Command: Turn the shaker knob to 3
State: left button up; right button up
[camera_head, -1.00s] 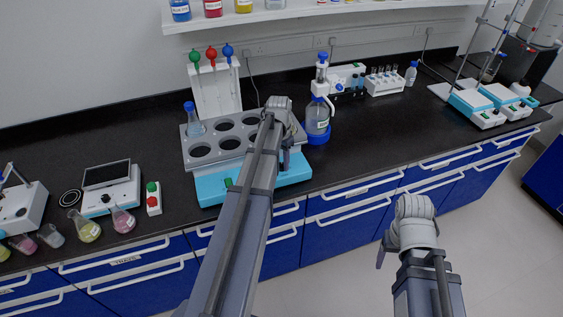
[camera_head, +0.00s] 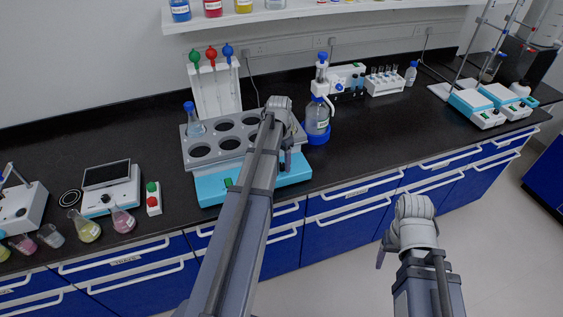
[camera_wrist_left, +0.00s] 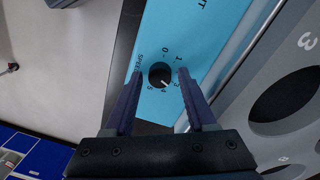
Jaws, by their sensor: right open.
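The shaker (camera_head: 255,185) is a light-blue box with a grey rack of round holes on top, standing on the black bench. Its black round knob (camera_wrist_left: 160,75) is on the blue front face. A white mark on the knob points to the lower right, towards the 3 to 4 side of the printed scale; the exact number is hard to read. My left gripper (camera_wrist_left: 160,73) is open, its fingers on either side of the knob with small gaps. In the head view it (camera_head: 287,160) hides the knob. My right gripper (camera_head: 380,258) is open in front of the bench, away from the shaker.
A flask with blue cap (camera_head: 195,120) sits in the rack. A blue-based dispenser bottle (camera_head: 318,115) stands close to the shaker's right. A pipette stand (camera_head: 215,90) is behind. A red-green button box (camera_head: 153,198) and flasks are left.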

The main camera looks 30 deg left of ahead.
aim_at(281, 164)
pick_arm(q)
jog(key=shift+o, duration=0.5)
jog(key=shift+r, duration=0.15)
jog(key=r+p, duration=0.3)
jog(key=p, duration=0.1)
jog(key=r+p, duration=0.4)
jog(key=shift+a+r, duration=0.2)
jog(key=shift+r, duration=0.1)
jog(key=s+d, duration=0.5)
jog(key=d, duration=0.5)
jog(key=s+d+f+y+b, duration=0.1)
jog(key=s+d, duration=0.5)
jog(key=d, duration=0.5)
jog(key=s+d+m+b, duration=0.1)
jog(key=s+d, duration=0.5)
jog(key=d, duration=0.4)
jog(key=shift+s+d+f+y, duration=0.15)
jog(key=shift+d+f+y, duration=0.2)
jog(key=shift+f+y, duration=0.05)
